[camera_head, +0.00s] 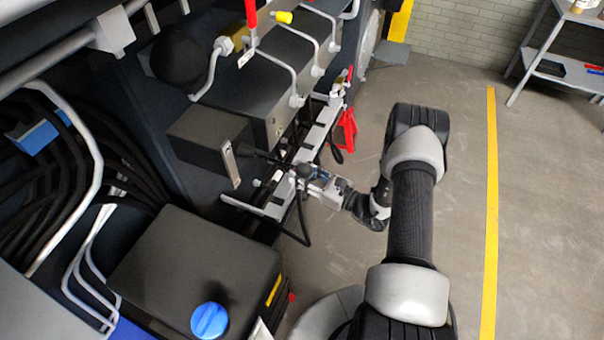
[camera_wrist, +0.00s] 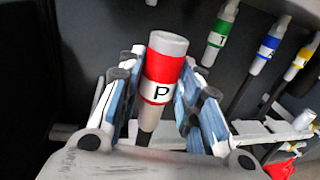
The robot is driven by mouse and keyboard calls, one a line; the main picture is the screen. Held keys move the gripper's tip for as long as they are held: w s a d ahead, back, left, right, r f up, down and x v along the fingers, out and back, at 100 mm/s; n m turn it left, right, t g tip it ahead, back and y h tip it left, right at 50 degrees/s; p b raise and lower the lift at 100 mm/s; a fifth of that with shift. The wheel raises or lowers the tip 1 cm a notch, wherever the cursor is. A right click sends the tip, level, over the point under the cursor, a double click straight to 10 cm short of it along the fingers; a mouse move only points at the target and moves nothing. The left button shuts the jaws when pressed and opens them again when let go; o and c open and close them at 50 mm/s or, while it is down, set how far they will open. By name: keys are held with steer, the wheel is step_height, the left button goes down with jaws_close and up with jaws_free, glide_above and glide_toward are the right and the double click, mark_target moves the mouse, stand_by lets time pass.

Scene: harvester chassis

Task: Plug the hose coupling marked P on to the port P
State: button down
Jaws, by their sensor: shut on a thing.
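The hose coupling marked P (camera_wrist: 160,75) shows in the wrist view. It is a light grey cylinder with a red band and a white label bearing the letter P. My gripper (camera_wrist: 155,105) is shut on it, with one blue-grey finger on each side, and its grey end points up past the fingertips. In the head view my gripper (camera_head: 312,180) is beside the pale rail at the machine's side. The coupling is too small to make out there. I cannot make out port P in either view.
Couplings with green (camera_wrist: 217,35), blue (camera_wrist: 267,48) and yellow (camera_wrist: 301,60) bands stand at the right in the wrist view. A dark box (camera_head: 210,143) juts out near my gripper. A red part (camera_head: 347,130) hangs by the rail.

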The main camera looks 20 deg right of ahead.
steer(key=shift+d, duration=0.1)
step_height(320, 180, down, 2)
steer(key=shift+f+b, duration=0.2)
steer(key=shift+b, duration=0.9)
steer(key=shift+r, duration=0.1)
steer(key=s+a+b+x, duration=0.1)
steer(key=b+x, duration=0.1)
steer(key=x, duration=0.6)
steer(key=a+b+x, duration=0.1)
steer(key=b+x, duration=0.1)
steer(key=x, duration=0.6)
steer(key=shift+s+a, duration=0.3)
steer(key=shift+a, duration=0.1)
steer(key=shift+r+p, duration=0.75)
steer(key=shift+r, duration=0.35)
steer(key=shift+r+p, duration=0.65)
steer(key=shift+r, duration=1.15)
stand_by(0.8)
